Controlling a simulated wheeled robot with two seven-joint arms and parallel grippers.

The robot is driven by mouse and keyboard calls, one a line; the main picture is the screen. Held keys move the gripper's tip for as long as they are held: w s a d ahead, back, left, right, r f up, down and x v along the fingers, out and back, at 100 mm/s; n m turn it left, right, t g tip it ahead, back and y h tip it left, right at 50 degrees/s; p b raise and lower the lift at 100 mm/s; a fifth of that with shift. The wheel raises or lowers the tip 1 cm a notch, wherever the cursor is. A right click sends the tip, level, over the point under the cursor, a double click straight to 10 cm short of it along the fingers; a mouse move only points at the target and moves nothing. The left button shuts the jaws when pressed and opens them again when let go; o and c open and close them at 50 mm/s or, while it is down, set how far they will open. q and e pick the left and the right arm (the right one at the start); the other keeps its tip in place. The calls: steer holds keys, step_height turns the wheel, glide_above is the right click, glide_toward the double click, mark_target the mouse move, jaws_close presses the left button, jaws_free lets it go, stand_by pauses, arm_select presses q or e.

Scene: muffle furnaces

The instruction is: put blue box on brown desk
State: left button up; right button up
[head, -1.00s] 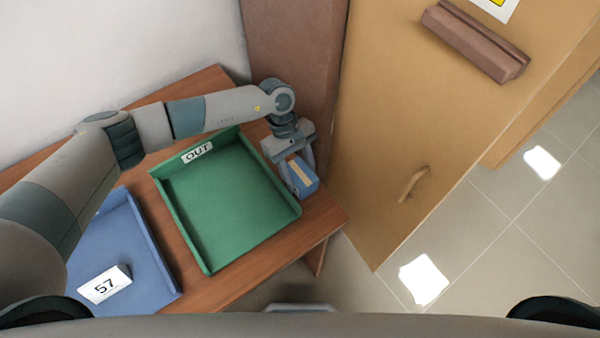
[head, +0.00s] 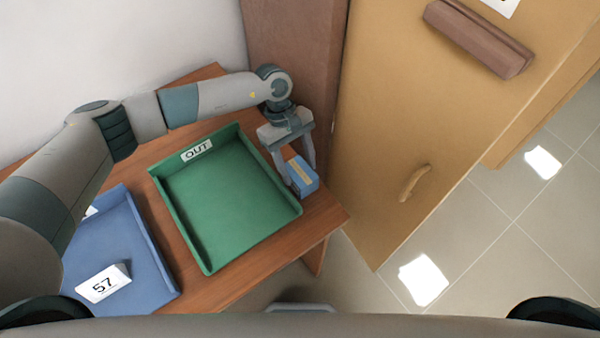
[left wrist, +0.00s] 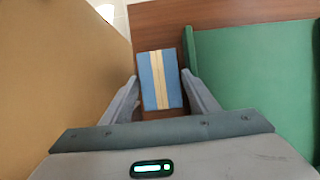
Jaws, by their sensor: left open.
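The blue box (head: 302,177), with a tan stripe on top, rests on the brown desk (head: 322,217) to the right of the green tray. It also shows in the left wrist view (left wrist: 149,80), on the brown surface between the finger tips. In the left wrist view my left gripper (left wrist: 160,88) has a finger on each side, apart from the box. My right gripper is not in view.
The green tray (head: 236,234) marked OUT lies close left of the box. A tan cabinet (head: 395,130) with a handle stands close to the right of the desk.

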arm_select(q)
steer(key=b+v, duration=0.2)
steer(key=v, duration=0.6)
steer(key=shift+r+b, duration=0.15)
steer(key=shift+b, duration=0.15)
steer(key=shift+w+a+r, duration=0.1)
steer(key=shift+w+r, duration=0.1)
steer(key=shift+r, duration=0.35)
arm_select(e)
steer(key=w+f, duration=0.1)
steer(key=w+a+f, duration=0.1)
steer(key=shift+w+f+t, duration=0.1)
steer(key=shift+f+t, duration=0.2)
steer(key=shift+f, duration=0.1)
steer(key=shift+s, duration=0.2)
